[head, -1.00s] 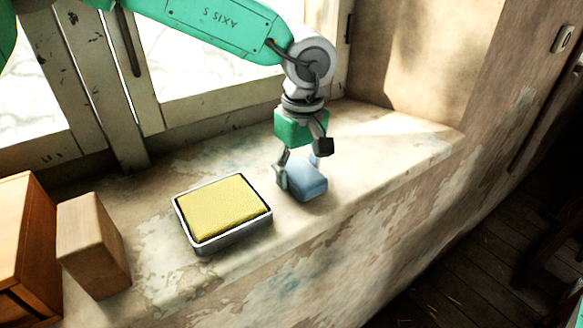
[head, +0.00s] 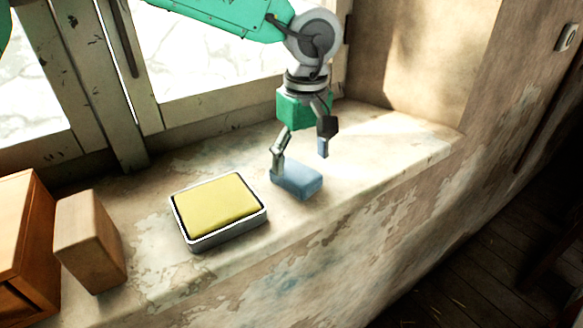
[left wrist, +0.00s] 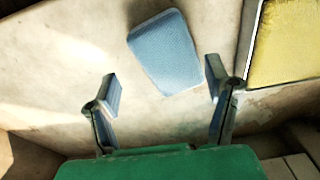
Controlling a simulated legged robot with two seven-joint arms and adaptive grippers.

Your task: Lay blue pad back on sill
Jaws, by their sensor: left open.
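The blue pad (head: 298,183) lies flat on the window sill (head: 385,150), to the right of a metal tray. It also shows in the left wrist view (left wrist: 164,52), beyond and between the fingertips, with sill visible around it. My left gripper (head: 300,160) is above the pad with its fingers spread wide. In the left wrist view the left gripper (left wrist: 162,90) is open and nothing is between its fingers. In the head view one finger overlaps the pad's far left corner; I cannot tell whether they touch. My right gripper is not in view.
The metal tray (head: 234,234) holds a yellow pad (head: 216,205) close to the left of the blue pad. A wooden block (head: 90,243) and a wooden box (head: 22,240) stand farther left. The sill is clear to the right, and its front edge drops off.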

